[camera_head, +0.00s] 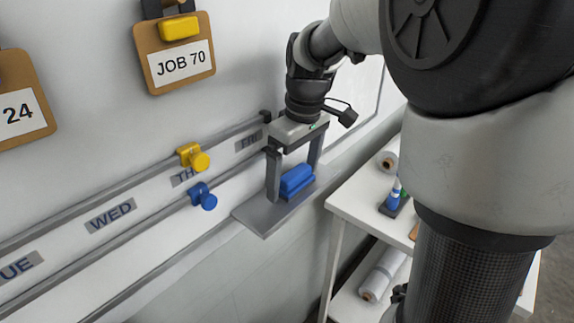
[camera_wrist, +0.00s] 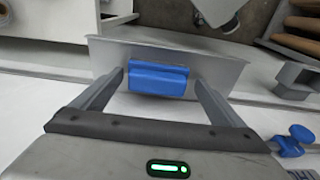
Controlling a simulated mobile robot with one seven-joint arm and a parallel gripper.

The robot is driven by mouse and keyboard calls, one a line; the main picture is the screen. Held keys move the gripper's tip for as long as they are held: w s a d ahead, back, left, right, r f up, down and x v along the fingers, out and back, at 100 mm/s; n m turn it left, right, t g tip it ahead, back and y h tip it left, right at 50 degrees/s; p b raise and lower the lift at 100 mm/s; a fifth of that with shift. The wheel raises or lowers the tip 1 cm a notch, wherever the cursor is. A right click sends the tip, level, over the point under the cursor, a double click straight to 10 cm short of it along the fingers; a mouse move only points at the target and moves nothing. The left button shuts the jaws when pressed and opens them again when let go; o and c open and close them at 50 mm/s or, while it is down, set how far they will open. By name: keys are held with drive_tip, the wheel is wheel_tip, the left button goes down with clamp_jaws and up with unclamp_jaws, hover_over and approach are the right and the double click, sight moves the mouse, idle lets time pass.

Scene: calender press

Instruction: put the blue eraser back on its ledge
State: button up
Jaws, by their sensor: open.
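The blue eraser (camera_head: 296,180) lies on the grey ledge (camera_head: 262,217) fixed to the wall. It also shows in the wrist view (camera_wrist: 158,79), resting on the ledge (camera_wrist: 215,65). My gripper (camera_head: 293,182) points down over the ledge with its fingers spread, one on each side of the eraser. In the wrist view, my gripper (camera_wrist: 156,82) shows gaps between its fingers and the eraser's ends, so it is open. Part of the eraser's far end is hidden by a finger in the head view.
Two wall rails carry a yellow slider (camera_head: 193,156) and a blue slider (camera_head: 203,196), left of the ledge. Clipboards such as JOB 70 (camera_head: 180,65) hang above. A white table (camera_head: 352,200) with rolls and small items stands to the right. My arm fills the right side.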

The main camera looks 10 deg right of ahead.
sight(299, 175)
wheel_tip(299, 175, up, 11)
drive_tip(key=s+p, duration=0.1)
drive_tip(key=s+f+m+t, duration=0.2)
drive_tip(key=s+m, duration=0.1)
drive_tip(key=s, duration=0.5)
drive_tip(key=s+f+m+t, duration=0.2)
drive_tip(key=s+f+m, duration=0.1)
drive_tip(key=s, duration=0.6)
drive_tip(key=shift+s+m+h, duration=0.2)
drive_tip(key=shift+m+h, duration=0.2)
drive_tip(key=shift+m, duration=0.2)
